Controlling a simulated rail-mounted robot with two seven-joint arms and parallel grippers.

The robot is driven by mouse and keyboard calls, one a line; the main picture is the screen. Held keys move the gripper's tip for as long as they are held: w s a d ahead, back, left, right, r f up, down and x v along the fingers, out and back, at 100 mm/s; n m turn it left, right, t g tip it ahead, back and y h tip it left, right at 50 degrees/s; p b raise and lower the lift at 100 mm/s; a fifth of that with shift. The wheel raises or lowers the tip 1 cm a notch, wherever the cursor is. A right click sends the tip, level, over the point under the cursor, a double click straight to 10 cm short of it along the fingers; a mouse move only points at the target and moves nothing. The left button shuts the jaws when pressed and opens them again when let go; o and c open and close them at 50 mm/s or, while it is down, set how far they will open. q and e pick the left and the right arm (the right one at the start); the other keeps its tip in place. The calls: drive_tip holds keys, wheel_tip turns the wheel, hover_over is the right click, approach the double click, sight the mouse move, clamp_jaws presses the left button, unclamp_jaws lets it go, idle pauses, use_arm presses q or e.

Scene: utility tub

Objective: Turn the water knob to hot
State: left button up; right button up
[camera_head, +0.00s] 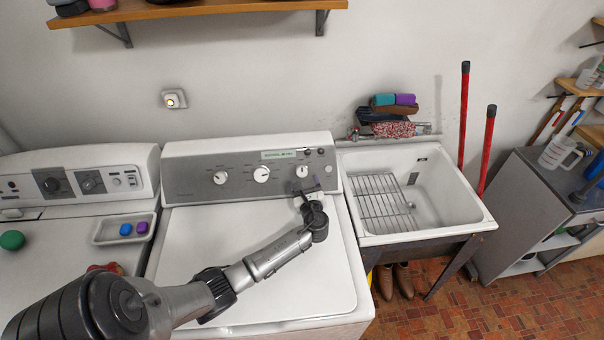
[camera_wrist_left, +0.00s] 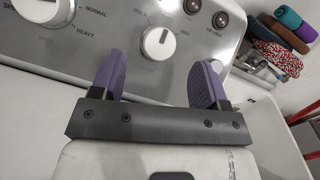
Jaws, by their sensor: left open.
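The water knob (camera_head: 302,171) is a white dial on the grey control panel of the middle white washing machine. In the left wrist view the knob (camera_wrist_left: 157,43) has "COLD" lettering on its left and a short dark mark near its upper right. My left gripper (camera_head: 307,185) is open just in front of the panel, below the knob. In the wrist view its purple fingers (camera_wrist_left: 158,68) stand apart on either side of the knob, with nothing held between them. I cannot tell how near the fingertips are to the panel. My right gripper is not in view.
Another white dial (camera_head: 262,174) sits left of the knob, and small round buttons (camera_wrist_left: 220,19) are to its right. A utility sink (camera_head: 462,233) with a wire rack stands right of the machine. Folded cloths (camera_head: 392,129) are stacked behind the sink. A wall shelf (camera_head: 200,12) is above.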

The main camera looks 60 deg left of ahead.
sight(302, 172)
use_arm(q)
drive_tip(key=x, duration=0.5)
drive_tip(key=shift+a, duration=0.2)
